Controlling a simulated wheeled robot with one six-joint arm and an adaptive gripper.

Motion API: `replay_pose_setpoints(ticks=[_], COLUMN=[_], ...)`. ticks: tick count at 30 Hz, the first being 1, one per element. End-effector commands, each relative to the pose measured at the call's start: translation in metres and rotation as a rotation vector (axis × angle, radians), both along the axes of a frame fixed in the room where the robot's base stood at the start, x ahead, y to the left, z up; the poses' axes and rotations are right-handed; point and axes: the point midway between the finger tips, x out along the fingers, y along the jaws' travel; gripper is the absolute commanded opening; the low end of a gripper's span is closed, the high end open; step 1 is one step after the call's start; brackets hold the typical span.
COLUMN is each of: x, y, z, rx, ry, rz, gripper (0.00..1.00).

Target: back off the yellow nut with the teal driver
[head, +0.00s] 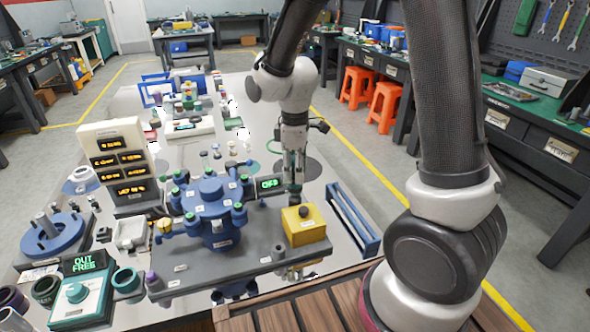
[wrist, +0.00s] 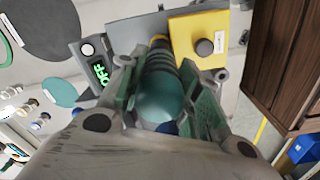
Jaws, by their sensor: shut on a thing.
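My gripper (head: 293,160) points down above the rear of the yellow block (head: 305,228) in the head view. In the wrist view its green fingers are shut on the teal driver (wrist: 160,95), whose lower shaft runs toward the bench fixture beside the yellow block (wrist: 203,40). A yellow patch shows at the driver's far end; I cannot tell whether it is part of the driver. A small yellow nut-like piece (head: 165,225) is at the left side of the blue hub (head: 213,205), apart from my gripper. Whether the driver's tip touches anything is hidden.
The hub has several green-topped posts around it. A small display (head: 269,184) behind reads OFF. A teal box (head: 80,290) at front left reads OUT FREE. A blue rack (head: 352,218) stands right of the grey base plate (head: 190,274). A display tower (head: 117,160) stands left.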

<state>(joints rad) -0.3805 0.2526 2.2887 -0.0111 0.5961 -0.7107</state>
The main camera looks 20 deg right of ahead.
Motion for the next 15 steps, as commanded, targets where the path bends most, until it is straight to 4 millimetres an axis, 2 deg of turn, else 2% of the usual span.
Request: replay_pose_setpoints(ticks=[5, 15], x=[0.0, 0.001], y=[0.0, 0.0], z=[0.006, 0.032], rx=[0.0, 0.001], ry=[0.0, -0.003], rz=[0.0, 0.0], gripper=[0.0, 0.0])
